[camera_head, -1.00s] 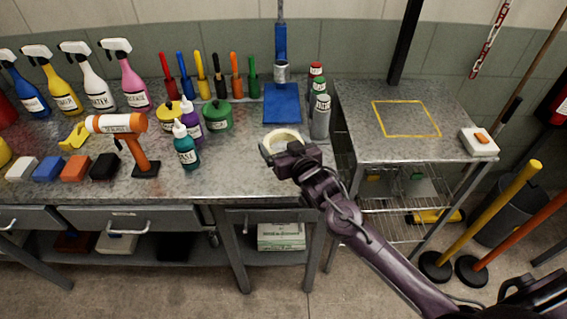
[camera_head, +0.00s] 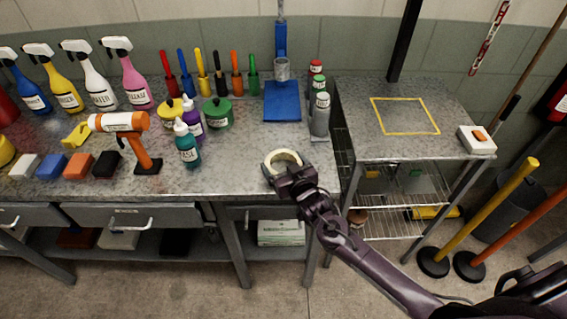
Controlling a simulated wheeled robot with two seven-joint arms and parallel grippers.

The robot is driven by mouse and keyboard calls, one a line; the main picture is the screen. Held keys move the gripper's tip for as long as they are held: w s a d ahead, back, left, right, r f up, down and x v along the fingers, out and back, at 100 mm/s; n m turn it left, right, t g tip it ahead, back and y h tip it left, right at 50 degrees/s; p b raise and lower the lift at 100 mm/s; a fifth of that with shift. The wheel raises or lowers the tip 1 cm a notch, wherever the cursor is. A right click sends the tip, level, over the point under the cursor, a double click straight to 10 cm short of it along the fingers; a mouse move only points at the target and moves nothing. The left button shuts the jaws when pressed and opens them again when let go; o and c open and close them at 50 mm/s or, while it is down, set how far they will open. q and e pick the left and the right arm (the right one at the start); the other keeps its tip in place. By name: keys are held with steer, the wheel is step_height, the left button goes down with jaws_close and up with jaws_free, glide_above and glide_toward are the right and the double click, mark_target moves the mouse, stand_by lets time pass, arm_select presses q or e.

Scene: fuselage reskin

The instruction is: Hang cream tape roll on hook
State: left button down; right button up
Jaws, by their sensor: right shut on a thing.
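The cream tape roll (camera_head: 287,155) is a pale ring over the workbench, near its front edge right of the middle. My right gripper (camera_head: 279,167) is shut on the near side of the roll. Its dark fingers and wrist hide part of the ring. I cannot tell whether the roll touches the bench top or is held just above it. I cannot make out a hook for certain. My left gripper is not in view.
A side table (camera_head: 405,143) stands right.

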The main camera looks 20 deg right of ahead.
steer(key=o, duration=0.8)
steer(key=shift+f, duration=0.2)
steer(key=shift+s+b, duration=0.2)
steer(key=shift+b, duration=0.1)
steer(key=v, duration=0.2)
steer(key=b+v, duration=0.1)
steer(key=v, duration=0.1)
steer(key=r+v, duration=0.1)
steer(key=v, duration=0.2)
steer(key=shift+w+d+b, duration=0.1)
steer(key=shift+w+b, duration=0.05)
steer(key=shift+b, duration=0.25)
steer(key=shift+s+r, duration=0.1)
steer(key=shift+s, duration=0.2)
